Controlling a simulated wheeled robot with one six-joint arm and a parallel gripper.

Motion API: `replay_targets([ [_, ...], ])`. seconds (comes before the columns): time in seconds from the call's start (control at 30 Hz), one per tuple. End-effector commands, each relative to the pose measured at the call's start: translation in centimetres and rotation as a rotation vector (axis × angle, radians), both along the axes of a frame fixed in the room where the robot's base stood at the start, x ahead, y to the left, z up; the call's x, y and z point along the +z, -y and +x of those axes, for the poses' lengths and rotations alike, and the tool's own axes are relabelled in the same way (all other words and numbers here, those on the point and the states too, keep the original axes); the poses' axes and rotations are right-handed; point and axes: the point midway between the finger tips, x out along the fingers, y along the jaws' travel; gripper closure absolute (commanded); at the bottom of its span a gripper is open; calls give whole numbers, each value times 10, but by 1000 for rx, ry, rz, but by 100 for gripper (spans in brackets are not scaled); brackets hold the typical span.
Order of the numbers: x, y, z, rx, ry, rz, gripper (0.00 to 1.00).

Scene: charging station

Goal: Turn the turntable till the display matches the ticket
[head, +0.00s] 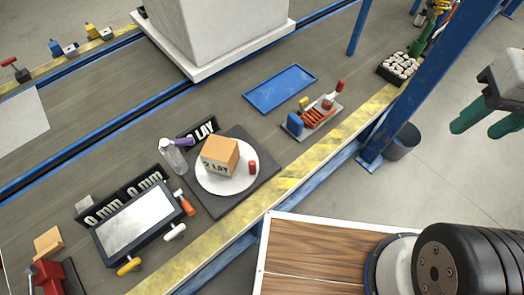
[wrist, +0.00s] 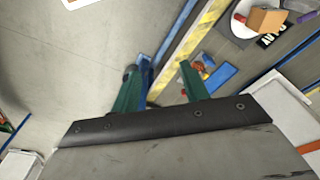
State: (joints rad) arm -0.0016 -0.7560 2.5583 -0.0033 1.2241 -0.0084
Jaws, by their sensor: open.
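A round white turntable (head: 212,183) sits on a dark square base on the workbench. A cardboard box (head: 220,155) with dark lettering on its front stands on it, beside a short red peg (head: 252,168). Another dark plate (head: 124,194) reads "0 mm 0 mm". I cannot tell which is the display or the ticket. My gripper (head: 477,127) has green fingers, open and empty, far right of the turntable. The wrist view shows the gripper (wrist: 158,68), with the turntable (wrist: 238,20) at the upper right.
A screen-like panel (head: 136,217) with tools lies left of the turntable. A blue tray (head: 281,88), a small rack (head: 313,115) and a blue post (head: 412,90) lie between turntable and gripper. A grey bin (head: 403,143) stands on the floor.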

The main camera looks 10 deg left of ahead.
Motion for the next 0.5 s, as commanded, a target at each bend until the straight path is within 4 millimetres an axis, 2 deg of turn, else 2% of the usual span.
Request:
replay_targets([
  [0.17, -7, -15, 29, 192, -18, -13, 55],
  [0.27, -19, -35, 61, 409, -29, -29, 55],
  [0.37, -38, -64, 96, 665, -37, -46, 55],
  [0.5, -74, -112, 136, 1023, -45, -69, 55],
])
